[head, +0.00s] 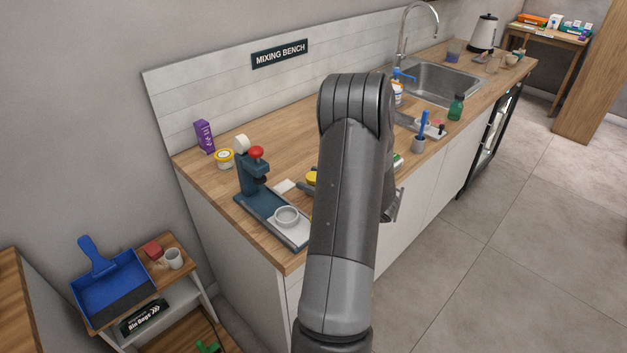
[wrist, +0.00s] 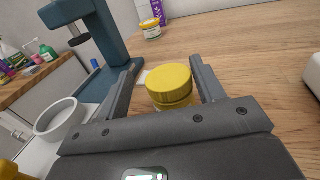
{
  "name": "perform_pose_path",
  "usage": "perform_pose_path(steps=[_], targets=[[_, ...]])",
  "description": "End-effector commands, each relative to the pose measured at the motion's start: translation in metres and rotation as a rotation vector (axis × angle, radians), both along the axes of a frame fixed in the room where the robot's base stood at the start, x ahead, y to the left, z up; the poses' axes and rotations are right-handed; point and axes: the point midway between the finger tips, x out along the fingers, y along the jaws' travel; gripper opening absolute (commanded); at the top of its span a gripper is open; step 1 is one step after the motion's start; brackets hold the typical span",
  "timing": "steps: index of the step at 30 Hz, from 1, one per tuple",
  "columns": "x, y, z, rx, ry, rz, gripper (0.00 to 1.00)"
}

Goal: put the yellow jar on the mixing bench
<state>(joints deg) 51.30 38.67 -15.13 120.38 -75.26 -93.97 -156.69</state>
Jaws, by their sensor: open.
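The yellow jar (wrist: 171,84), with a ridged yellow lid, stands between the two fingers of my gripper (wrist: 165,62) in the wrist view. The fingers are open, with a small gap beside the lid. The jar's lower part is hidden by my gripper body. In the head view a bit of the yellow jar (head: 312,177) shows left of my arm, over the wooden counter. The mixing bench (head: 285,150) is this wooden counter under the wall sign "MIXING BENCH" (head: 280,54).
A blue press stand (head: 252,175) with a white dish (head: 286,216) stands close left of the jar.

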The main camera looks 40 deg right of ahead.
Motion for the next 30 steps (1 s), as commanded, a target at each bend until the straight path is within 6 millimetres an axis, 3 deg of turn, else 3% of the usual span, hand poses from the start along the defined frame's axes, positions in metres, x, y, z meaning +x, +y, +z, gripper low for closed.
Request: perform_pose_path(steps=[5,12,18,25,30], targets=[[-0.021,-0.007,0.001,-0.001,0.001,-0.005,0.62],[-0.072,-0.020,0.001,0.001,0.000,-0.004,0.62],[-0.104,-0.028,0.001,0.000,0.000,-0.002,0.62],[-0.116,-0.031,0.001,0.000,-0.001,0.000,0.62],[-0.109,-0.030,0.005,0.009,0.016,-0.008,0.62]])
